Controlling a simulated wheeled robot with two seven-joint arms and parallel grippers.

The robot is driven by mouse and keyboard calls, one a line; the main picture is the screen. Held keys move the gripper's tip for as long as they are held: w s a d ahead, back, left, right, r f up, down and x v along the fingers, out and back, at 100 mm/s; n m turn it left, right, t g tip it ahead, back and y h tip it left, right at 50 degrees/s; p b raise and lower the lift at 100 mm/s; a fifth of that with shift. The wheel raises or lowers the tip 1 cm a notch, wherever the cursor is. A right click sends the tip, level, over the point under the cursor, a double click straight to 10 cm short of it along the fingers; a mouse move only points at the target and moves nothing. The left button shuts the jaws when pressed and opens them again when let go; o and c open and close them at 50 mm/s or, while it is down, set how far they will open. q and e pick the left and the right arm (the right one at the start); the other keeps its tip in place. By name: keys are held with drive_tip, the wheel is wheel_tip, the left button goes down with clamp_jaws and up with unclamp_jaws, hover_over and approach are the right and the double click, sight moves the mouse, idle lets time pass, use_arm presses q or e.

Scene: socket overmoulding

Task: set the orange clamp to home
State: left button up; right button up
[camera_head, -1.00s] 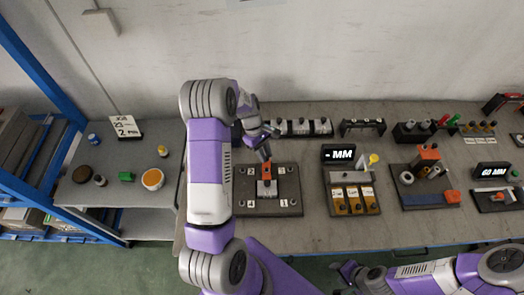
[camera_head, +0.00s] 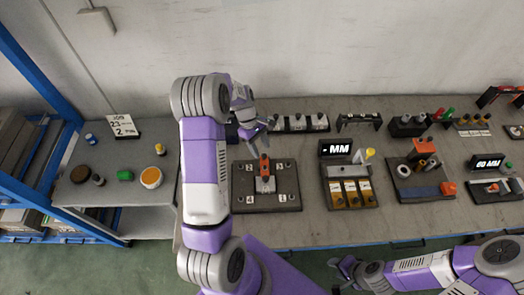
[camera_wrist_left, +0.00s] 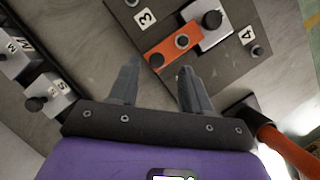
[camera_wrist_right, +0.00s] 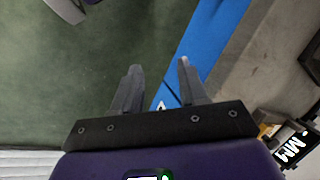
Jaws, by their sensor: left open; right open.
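The orange clamp (camera_head: 264,166) is a short bar on a grey metal block, at the middle of a dark plate (camera_head: 240,194) with numbered labels and black knobs. In the left wrist view the orange clamp (camera_wrist_left: 185,42) shows a metal bolt and a dark knob at its near end, between labels 3 and 4. My left gripper (camera_head: 264,127) is open and empty, behind the clamp in the head view and apart from it. Its fingers (camera_wrist_left: 160,68) point toward the clamp's knob end. My right gripper (camera_head: 343,268) is open and empty, low in front of the table edge.
A station with a "- MM" display (camera_head: 336,149) and yellow blocks stands right of the plate. Grey blocks with black knobs (camera_head: 298,123) line the back. A side shelf (camera_head: 115,195) at left holds small items. Below my right gripper (camera_wrist_right: 160,67) are floor and a blue edge.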

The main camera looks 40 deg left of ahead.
use_arm(q)
drive_tip(key=shift+v, duration=2.4)
